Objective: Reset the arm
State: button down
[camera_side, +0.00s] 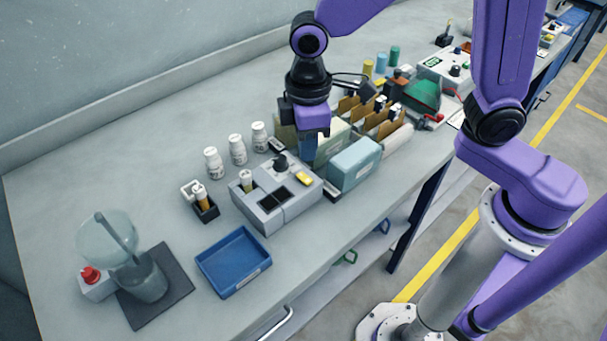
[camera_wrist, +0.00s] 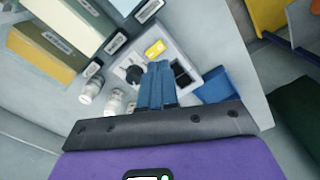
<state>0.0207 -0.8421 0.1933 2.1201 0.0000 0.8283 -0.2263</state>
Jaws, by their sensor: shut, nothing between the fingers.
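My gripper (camera_side: 309,150) hangs pointing down above the bench, over the back right end of a grey device with dark square wells (camera_side: 272,203). In the wrist view its blue fingers (camera_wrist: 158,88) are together with nothing between them. The same grey device (camera_wrist: 188,52), with its black knob and yellow label, lies beyond the fingertips. In the side view the fingers are partly lost against the boxes behind, so their exact height above the device is hard to tell.
A pale teal box (camera_side: 354,165) and upright brown dividers (camera_side: 385,122) stand close right of my gripper. White bottles (camera_side: 238,150) stand to its left. A blue tray (camera_side: 233,262) and a glass vessel on a dark mat (camera_side: 181,270) are nearer the front left. Bare bench lies behind.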

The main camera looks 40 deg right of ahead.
jog(key=shift+r, duration=0.3)
jog(key=shift+s+d, duration=0.1)
jog(key=s+d+r, duration=0.2)
jog(key=s+d, duration=1.4)
jog(key=s, duration=0.1)
jog(key=shift+r+n, duration=0.3)
jog(key=w+a+r+m, duration=0.2)
jog(key=w+a+m, duration=0.4)
jog(key=w+a, duration=0.2)
jog(key=w+a+r+m, duration=0.2)
jog(key=w+a+m, duration=0.4)
jog(key=w, duration=0.5)
jog(key=shift+a+r+m, duration=0.3)
jog(key=shift+a+r, duration=0.05)
jog(key=shift+a, duration=0.7)
